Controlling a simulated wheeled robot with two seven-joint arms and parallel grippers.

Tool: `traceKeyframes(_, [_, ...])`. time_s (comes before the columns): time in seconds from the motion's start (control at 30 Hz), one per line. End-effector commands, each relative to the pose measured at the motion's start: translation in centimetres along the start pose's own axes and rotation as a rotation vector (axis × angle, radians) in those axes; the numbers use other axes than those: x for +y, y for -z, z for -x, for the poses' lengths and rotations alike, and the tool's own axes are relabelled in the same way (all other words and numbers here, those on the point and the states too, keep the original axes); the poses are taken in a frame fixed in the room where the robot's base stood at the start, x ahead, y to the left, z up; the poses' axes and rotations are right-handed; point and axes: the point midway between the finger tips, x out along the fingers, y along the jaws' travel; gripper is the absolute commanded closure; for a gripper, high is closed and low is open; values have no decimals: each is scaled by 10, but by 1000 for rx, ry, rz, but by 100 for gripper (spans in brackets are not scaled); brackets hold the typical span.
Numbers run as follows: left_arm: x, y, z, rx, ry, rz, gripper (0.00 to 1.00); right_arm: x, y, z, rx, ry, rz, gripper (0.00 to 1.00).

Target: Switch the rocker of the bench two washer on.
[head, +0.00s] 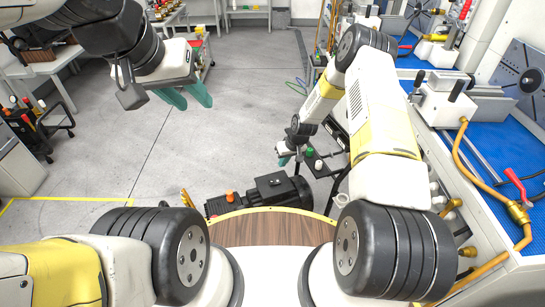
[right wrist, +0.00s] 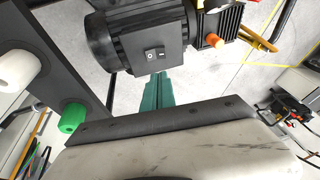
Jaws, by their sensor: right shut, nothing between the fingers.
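A black motor-and-pump washer (head: 285,190) stands low in front of me, just beyond my wooden-topped base. It also shows in the right wrist view (right wrist: 120,45). Its rocker (right wrist: 155,53) is a small black switch with white marks on the flat box facing the camera; which side is pressed is too small to tell. My right gripper (head: 284,160) is beside the washer's far side, and in the right wrist view its teal fingers (right wrist: 158,77) are together and empty, pointing toward the box just below the rocker. My left gripper (head: 188,97) is open and empty over the floor, away from the washer.
An orange knob (head: 229,196) sits on the pump end. A green knob (head: 310,152) and a white knob (head: 318,165) stand close to my right gripper. A blue-topped bench (head: 480,143) with hoses and brass fittings runs along the right. The floor at left centre is clear.

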Motion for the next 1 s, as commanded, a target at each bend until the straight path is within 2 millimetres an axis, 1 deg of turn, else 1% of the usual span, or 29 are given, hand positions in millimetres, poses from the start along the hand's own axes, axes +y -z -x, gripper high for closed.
traceKeyframes(0.23, [0,0,0,0,0,0,64,0,0,-2,-1,0,0,100])
traceKeyframes(0.37, [0,0,0,0,0,0,64,0,0,-15,-2,0,0,100])
traceKeyframes(0.47, [0,0,0,0,0,0,64,-1,-1,-33,-3,1,0,100])
traceKeyframes(0.7, [0,0,0,0,0,0,64,0,-2,-85,-3,0,-1,100])
traceKeyframes(0.8, [0,0,0,0,0,0,64,0,-2,-104,-3,0,-1,100])
traceKeyframes(0.9, [0,0,0,0,0,0,64,-7,-6,-118,-3,1,1,100])
traceKeyframes(1.0, [0,0,0,0,0,0,64,-10,-8,-128,-2,0,0,100])
